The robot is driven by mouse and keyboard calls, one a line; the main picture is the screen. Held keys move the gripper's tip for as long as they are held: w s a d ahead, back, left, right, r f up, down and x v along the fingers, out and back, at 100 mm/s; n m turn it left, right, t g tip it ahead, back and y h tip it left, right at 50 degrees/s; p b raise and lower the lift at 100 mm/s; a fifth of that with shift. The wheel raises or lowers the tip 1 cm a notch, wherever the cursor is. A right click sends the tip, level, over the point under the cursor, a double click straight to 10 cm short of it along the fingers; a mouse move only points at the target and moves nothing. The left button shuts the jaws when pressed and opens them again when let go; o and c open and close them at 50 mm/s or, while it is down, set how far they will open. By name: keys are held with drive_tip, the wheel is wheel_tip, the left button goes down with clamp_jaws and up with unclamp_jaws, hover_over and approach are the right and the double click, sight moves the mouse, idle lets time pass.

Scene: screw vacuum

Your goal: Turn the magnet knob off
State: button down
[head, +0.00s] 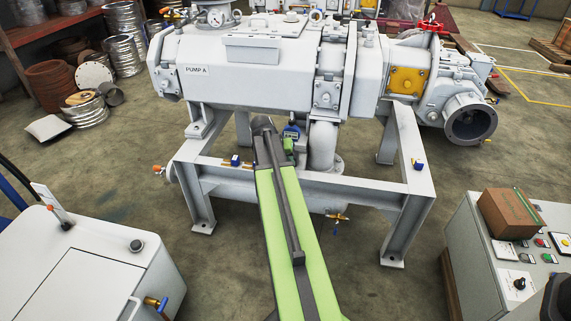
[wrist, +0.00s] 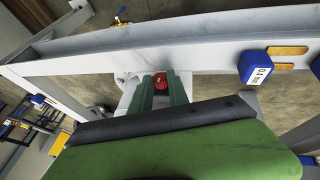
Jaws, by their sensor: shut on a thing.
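A small red knob (wrist: 160,81) shows in the wrist view between the two green fingers of my gripper (wrist: 161,88). The fingers are shut on it. The knob is hidden there behind my arm.
The white stand (head: 365,196) surrounds my gripper closely. A blue block marked 0.4 mm (wrist: 255,68) sits on the beam to the right in the wrist view. A white cabinet (head: 85,265) stands left and a control box (head: 500,255) stands right.

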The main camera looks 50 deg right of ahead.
drive_tip(key=c, duration=1.5)
unclamp_jaws()
drive_tip(key=shift+c, duration=0.2)
drive_tip(key=p+v, duration=1.5)
drive_tip(key=v, duration=0.2)
drive_tip(key=shift+r+p, duration=0.2)
drive_tip(key=shift+p, duration=0.1)
drive_tip(key=shift+a, duration=0.2)
